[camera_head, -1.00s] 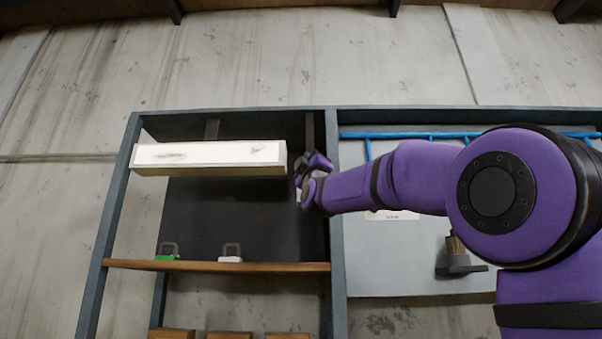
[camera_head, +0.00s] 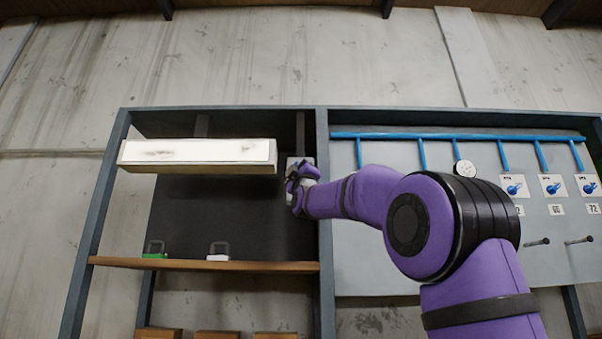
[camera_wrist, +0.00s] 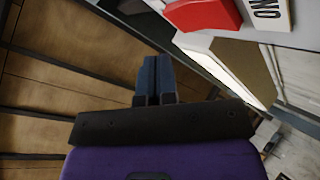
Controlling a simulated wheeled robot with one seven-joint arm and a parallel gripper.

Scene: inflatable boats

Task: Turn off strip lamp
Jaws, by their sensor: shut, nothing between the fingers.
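The strip lamp (camera_head: 198,152) is a long bar in the upper left bay of the frame; its front face is bright white and looks lit. A small pale switch box (camera_head: 299,161) shows just right of the lamp, partly hidden by my gripper (camera_head: 297,186). In the wrist view, a red switch piece (camera_wrist: 204,13) with a black-on-white "ON" label (camera_wrist: 270,14) sits at the top. My gripper's dark blue fingers (camera_wrist: 156,66) are together and empty, pointing toward a spot just left of and below the red piece. Contact cannot be told.
The grey board (camera_head: 375,250) at right carries blue pipes (camera_head: 455,136), a gauge (camera_head: 464,169) and blue valves (camera_head: 514,188). A frame post (camera_head: 324,230) stands close beside my gripper.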

